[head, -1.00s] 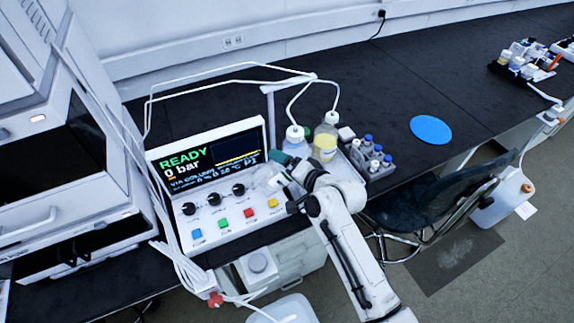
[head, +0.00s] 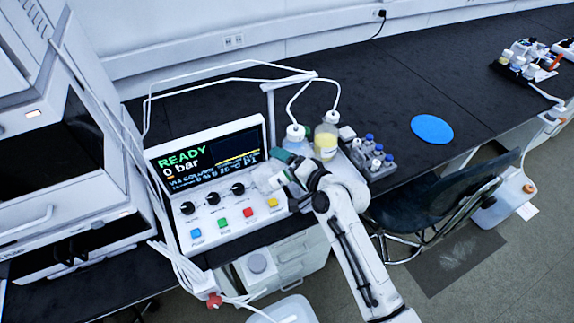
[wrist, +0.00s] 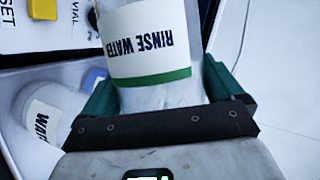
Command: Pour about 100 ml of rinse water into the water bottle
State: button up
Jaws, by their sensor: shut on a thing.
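My gripper (head: 284,168) is shut on the rinse water bottle (wrist: 150,45). Its teal fingers (wrist: 158,82) clasp the bottle's sides in the wrist view. The rinse water label reads upside down there, and the bottle's top is out of that frame. In the head view the held bottle (head: 266,178) looks tilted, pointing left over the control panel. The water bottle (wrist: 45,118) stands in a white tray, its label partly cut off. In the head view a clear, bluish bottle (head: 296,146) with a tube in its cap appears to be it, just behind my gripper.
A yellow-filled bottle (head: 326,146) with a tube stands right of the bluish one. A grey vial rack (head: 374,160) is further right. The control panel (head: 215,185) reads READY, 0 bar. White tubing (head: 230,83) arches above. Bench around the blue disc (head: 432,129) is clear.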

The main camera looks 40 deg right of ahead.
jog(key=shift+m, duration=0.3)
dwell(0.4)
jog(key=shift+r+m+t, duration=0.3)
jog(key=shift+r, duration=0.1)
jog(key=shift+d+r+m+y+b, duration=0.1)
jog(key=shift+r+m+y+b, duration=0.2)
jog(key=shift+r+m+y, duration=0.15)
jog(key=shift+t, duration=0.3)
dwell(0.5)
dwell(1.9)
